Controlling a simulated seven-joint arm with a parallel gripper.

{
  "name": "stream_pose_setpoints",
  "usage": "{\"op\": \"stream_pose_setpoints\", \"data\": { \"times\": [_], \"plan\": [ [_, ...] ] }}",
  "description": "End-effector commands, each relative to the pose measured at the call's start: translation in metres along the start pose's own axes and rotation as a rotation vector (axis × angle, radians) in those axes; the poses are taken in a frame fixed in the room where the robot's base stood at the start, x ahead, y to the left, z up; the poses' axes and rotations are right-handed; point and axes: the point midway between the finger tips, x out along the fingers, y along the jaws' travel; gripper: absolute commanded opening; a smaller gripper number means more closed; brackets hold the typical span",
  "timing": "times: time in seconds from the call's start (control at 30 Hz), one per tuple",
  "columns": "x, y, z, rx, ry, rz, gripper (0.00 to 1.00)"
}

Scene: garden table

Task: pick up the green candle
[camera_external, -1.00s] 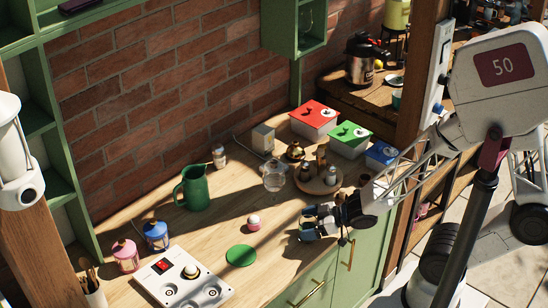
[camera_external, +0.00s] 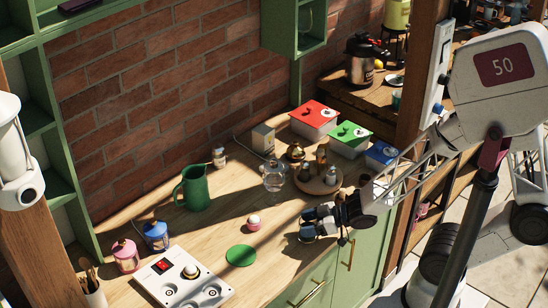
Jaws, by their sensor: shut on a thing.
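My gripper (camera_external: 314,224) is low over the front edge of the wooden counter, right of the small pink-and-white pot. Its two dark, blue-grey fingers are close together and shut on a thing. That thing is almost wholly hidden between the fingers, and I cannot make out its colour or shape. I cannot clearly pick out a green candle anywhere in view. A flat green disc (camera_external: 240,256) lies on the counter to the left of the gripper.
A pink-and-white pot (camera_external: 254,223) and a glass jar (camera_external: 273,178) stand near the gripper. A round wooden tray (camera_external: 318,184) with bottles is behind it. A green jug (camera_external: 194,188), pink jar (camera_external: 126,256), blue jar (camera_external: 155,235) and white panel (camera_external: 184,284) are left.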

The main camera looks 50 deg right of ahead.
Motion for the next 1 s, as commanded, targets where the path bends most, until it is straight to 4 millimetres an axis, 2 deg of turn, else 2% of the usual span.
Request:
{"op": "stream_pose_setpoints", "data": {
  "times": [0.37, 0.67, 0.8, 1.0],
  "plan": [
    [-0.001, 0.0, -0.003, 0.0, 0.001, 0.0, 0.26],
    [-0.008, 0.0, -0.022, -0.002, 0.003, 0.0, 0.26],
    [-0.018, -0.001, -0.034, -0.001, 0.003, 0.001, 0.26],
    [-0.048, -0.01, -0.023, 0.0, 0.002, 0.001, 0.26]
  ]
}}
